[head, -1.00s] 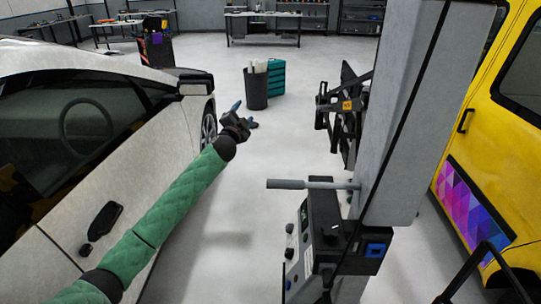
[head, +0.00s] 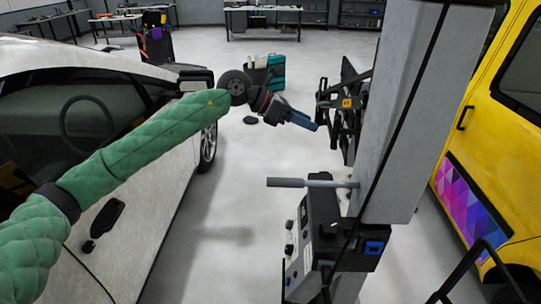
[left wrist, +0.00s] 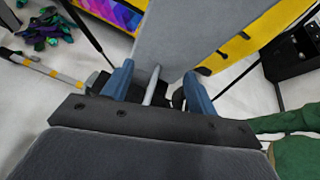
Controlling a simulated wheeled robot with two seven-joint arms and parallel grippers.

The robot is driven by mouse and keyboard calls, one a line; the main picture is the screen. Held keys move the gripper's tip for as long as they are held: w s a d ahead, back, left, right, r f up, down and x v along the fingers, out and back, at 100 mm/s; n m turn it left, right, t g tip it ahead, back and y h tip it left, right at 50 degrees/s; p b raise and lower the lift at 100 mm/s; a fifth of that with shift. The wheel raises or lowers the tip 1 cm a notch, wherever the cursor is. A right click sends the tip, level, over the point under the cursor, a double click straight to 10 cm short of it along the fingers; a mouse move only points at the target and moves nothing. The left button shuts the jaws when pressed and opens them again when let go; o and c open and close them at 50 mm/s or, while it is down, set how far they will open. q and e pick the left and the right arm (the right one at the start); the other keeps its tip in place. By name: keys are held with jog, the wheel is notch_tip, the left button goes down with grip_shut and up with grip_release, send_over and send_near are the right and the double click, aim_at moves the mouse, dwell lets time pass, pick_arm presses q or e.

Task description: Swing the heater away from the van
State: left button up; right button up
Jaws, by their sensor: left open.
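The heater stand is a tall grey column (head: 420,110) with a dark control box (head: 340,240) on its near side. A grey handle bar (head: 300,183) sticks out to the left from the column. My left gripper (head: 312,124) has blue fingers, is open and empty, and is above the handle bar, apart from it. In the left wrist view the bar (left wrist: 152,86) shows between the open fingers (left wrist: 157,72), pointing toward the column (left wrist: 195,30). The yellow van (head: 500,140) with a purple-pink pattern is right of the column. My right gripper is out of view.
A white car (head: 150,190) stands close on the left. A black bracket (head: 345,105) sticks out from the column's far side. A teal crate (head: 276,70) is behind on the floor. The grey floor between car and column is clear.

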pick_arm(q)
jog(key=s+a+f+m+y, duration=0.2)
jog(key=a+f+y, duration=0.1)
jog(key=f+y, duration=0.15)
jog(key=m+y, duration=0.1)
jog(key=y, duration=0.3)
send_near(282, 179)
jog(key=shift+w+d+f+g+h, duration=0.1)
jog(key=shift+w+f+g+h, duration=0.2)
jog(key=shift+f, duration=0.6)
jog(key=shift+p+x, duration=0.5)
jog(key=shift+x, duration=4.4)
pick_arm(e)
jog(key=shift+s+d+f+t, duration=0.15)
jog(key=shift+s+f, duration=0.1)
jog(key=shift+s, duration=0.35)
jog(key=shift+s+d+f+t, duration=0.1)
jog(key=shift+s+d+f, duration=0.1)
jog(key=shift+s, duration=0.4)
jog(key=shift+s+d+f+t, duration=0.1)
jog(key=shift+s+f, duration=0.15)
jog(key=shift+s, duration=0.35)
pick_arm(q)
jog(key=shift+c, duration=0.5)
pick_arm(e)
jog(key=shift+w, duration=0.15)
pick_arm(q)
jog(key=c, duration=1.1)
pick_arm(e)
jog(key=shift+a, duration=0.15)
